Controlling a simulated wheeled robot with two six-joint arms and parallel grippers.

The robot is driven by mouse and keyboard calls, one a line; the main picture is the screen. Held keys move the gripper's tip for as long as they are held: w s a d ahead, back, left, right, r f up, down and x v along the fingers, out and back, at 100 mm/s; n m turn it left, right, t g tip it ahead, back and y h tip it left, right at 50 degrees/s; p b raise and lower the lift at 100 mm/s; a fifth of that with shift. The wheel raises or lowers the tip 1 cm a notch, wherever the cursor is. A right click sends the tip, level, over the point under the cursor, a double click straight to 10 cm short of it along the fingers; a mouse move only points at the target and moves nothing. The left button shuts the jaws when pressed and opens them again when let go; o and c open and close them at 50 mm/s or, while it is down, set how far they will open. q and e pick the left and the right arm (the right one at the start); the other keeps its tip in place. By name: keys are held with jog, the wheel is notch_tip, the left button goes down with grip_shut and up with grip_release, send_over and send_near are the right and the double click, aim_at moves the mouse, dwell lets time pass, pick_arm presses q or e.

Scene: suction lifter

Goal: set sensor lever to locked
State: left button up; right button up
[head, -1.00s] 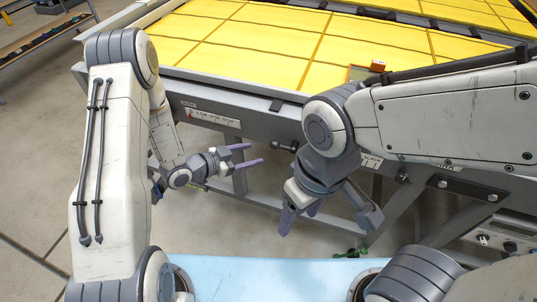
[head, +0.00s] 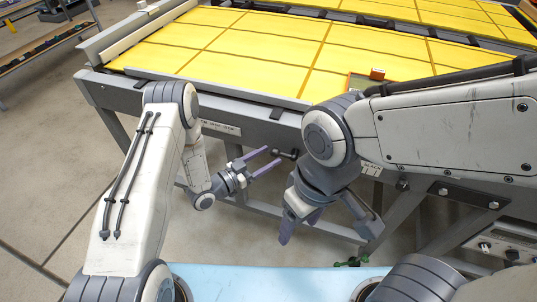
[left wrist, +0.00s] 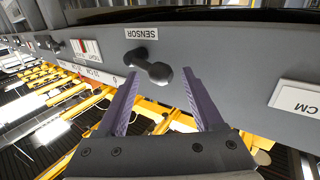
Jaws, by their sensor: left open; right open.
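The sensor lever (left wrist: 148,65) is a dark handle with a round knob on the grey side rail of the table. In the left wrist view it sits under an upside-down "SENSOR" label (left wrist: 141,33) and slants from its pivot toward the knob. A dark lever on the rail also shows in the head view (head: 287,153). My left gripper (head: 273,156) is open and empty, its purple fingers pointing at the lever. In the left wrist view the fingers (left wrist: 160,73) stand to either side of the knob; contact cannot be told. My right gripper (head: 328,236) is open and empty, low in front of the table.
The yellow-topped table (head: 262,45) fills the back. Another dark lever (left wrist: 55,45) shows further along the rail at the left in the wrist view. A white "CM" label (left wrist: 296,98) is at its right. A small orange-topped item (head: 377,73) sits at the table edge.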

pick_arm(q)
jog(key=shift+w+d, duration=0.2)
jog(key=shift+d, duration=0.1)
grip_shut()
jog(key=shift+a, duration=0.1)
dwell(1.2)
